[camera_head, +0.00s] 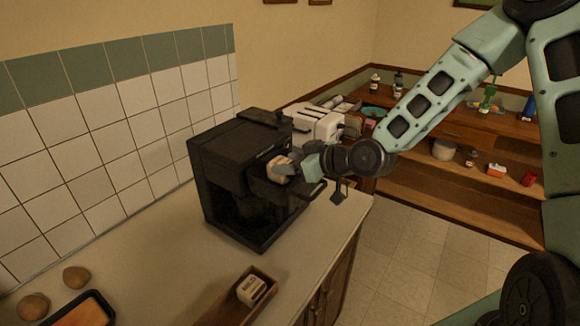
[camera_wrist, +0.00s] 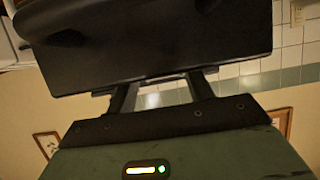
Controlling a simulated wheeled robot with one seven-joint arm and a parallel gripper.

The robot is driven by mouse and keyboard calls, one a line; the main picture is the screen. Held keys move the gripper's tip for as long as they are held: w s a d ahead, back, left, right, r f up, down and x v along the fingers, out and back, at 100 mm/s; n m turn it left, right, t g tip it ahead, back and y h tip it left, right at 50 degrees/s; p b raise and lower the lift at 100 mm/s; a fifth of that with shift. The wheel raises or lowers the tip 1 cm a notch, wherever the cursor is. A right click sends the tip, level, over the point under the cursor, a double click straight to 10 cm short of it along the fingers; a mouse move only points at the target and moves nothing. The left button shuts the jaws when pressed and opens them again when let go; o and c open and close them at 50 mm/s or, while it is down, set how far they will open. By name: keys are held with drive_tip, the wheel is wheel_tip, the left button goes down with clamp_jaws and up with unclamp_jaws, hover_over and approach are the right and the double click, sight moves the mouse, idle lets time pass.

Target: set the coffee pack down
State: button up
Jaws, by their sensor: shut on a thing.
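My gripper (camera_head: 291,164) is at the front of the black coffee machine (camera_head: 228,160), at the height of its upper part. It is shut on a small tan and pale block, which looks like the coffee pack (camera_head: 280,170); only part of it shows. In the wrist view, the two fingers (camera_wrist: 160,95) reach behind a large dark panel (camera_wrist: 160,45), apparently part of the machine. That panel hides the fingertips and the pack. I cannot tell whether the pack touches the machine.
A wooden box (camera_head: 214,318) with a pale labelled block (camera_head: 251,290) stands at the counter's front edge. A white toaster (camera_head: 318,122) is behind the machine. Potatoes (camera_head: 76,277) and a dark tray (camera_head: 65,322) lie at the lower left. The counter (camera_head: 150,265) between is clear.

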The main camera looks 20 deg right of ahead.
drive_tip(key=shift+f, duration=0.8)
drive_tip(key=shift+f, duration=0.15)
